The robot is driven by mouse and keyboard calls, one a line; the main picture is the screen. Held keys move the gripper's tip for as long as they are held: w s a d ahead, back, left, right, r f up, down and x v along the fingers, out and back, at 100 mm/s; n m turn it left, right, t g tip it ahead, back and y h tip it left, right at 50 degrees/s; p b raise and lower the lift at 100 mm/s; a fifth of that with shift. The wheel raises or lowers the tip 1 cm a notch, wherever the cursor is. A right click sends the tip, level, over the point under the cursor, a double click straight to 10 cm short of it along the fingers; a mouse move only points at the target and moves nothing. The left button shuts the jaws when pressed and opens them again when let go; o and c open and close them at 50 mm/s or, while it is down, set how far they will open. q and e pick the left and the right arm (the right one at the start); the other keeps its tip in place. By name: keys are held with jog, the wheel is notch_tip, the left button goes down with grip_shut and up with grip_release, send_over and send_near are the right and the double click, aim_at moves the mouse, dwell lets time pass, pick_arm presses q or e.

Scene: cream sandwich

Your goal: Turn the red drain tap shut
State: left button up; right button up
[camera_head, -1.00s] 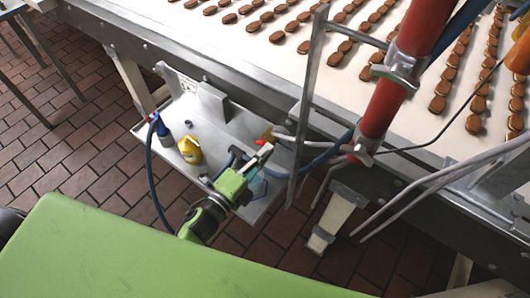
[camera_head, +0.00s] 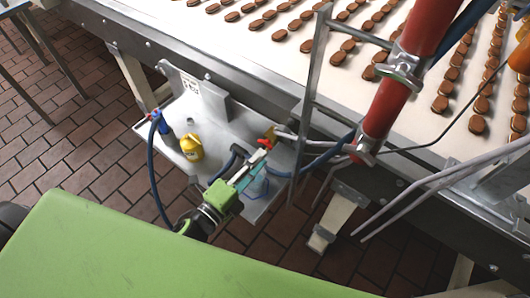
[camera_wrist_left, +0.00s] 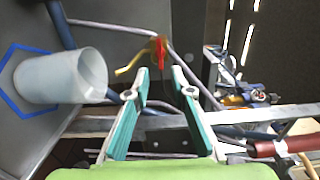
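The red drain tap (camera_head: 265,143) is a small red handle by a yellow-brass part, above the metal shelf under the conveyor. In the left wrist view the red handle (camera_wrist_left: 161,47) stands upright just beyond my fingertips, in line with the gap between them. My left gripper (camera_head: 259,158) reaches up to the tap from below. In the wrist view its two teal fingers (camera_wrist_left: 160,73) are apart with nothing between the tips. Whether a finger touches the handle cannot be told. My right gripper is not in view.
A pale cup (camera_wrist_left: 62,76) stands inside a blue outline beside the gripper. A yellow bottle (camera_head: 192,148) and a blue bottle (camera_head: 168,134) stand on the shelf (camera_head: 218,135). A metal post (camera_head: 312,90) and red pipe (camera_head: 383,105) rise right of the tap. Tiled floor lies left.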

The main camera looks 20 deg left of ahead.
pick_arm(q)
jog(key=v, duration=0.8)
